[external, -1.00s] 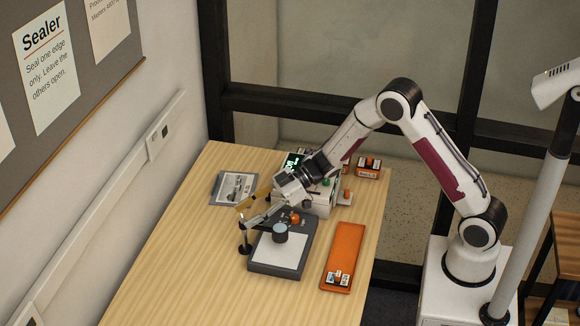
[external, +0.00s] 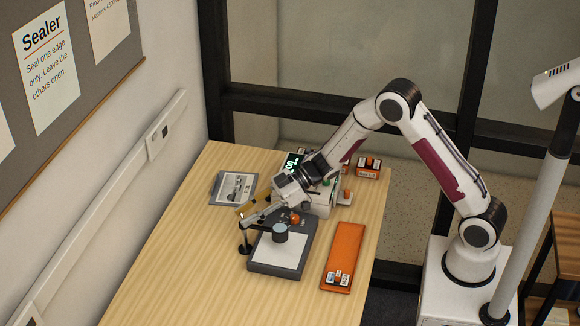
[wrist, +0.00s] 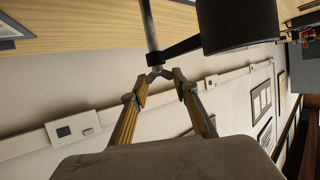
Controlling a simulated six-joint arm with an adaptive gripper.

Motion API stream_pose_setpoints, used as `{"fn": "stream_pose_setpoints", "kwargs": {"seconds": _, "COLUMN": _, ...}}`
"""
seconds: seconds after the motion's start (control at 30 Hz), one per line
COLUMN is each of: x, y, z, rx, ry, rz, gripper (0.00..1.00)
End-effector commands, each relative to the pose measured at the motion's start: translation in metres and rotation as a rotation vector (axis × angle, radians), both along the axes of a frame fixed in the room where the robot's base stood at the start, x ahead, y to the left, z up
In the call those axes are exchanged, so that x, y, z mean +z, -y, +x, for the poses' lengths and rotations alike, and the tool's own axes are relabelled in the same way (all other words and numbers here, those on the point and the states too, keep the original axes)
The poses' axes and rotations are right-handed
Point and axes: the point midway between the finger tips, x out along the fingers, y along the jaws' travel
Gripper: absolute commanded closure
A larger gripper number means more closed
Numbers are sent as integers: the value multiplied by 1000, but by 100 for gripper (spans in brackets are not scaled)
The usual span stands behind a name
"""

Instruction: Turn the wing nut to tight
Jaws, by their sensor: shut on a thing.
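The wing nut (wrist: 159,72) is a small grey metal piece at the joint between a thin post (wrist: 151,28) and a dark side arm (wrist: 182,48) in the wrist view. My gripper (wrist: 162,82) has its two yellow-ridged fingers on either side of the wing nut, shut on it. In the external view my gripper (external: 243,217) is at the top of the small black stand (external: 245,249). There the wing nut is too small and covered to make out. Its exact angle is hard to tell.
The stand's arm carries a dark round head (external: 280,236) over a grey base plate with a white sheet (external: 275,256). An orange tray (external: 344,250) lies to the right. A device with a green display (external: 293,160) stands behind. The front-left tabletop is clear.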

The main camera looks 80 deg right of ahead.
Motion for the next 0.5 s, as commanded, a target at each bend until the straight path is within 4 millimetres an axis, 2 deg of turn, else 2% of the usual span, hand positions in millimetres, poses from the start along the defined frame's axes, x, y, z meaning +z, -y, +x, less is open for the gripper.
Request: {"fn": "stream_pose_setpoints", "kwargs": {"seconds": 0.5, "x": 1, "y": -3, "z": -2, "rx": -134, "ry": 0, "rz": 0, "gripper": 93}}
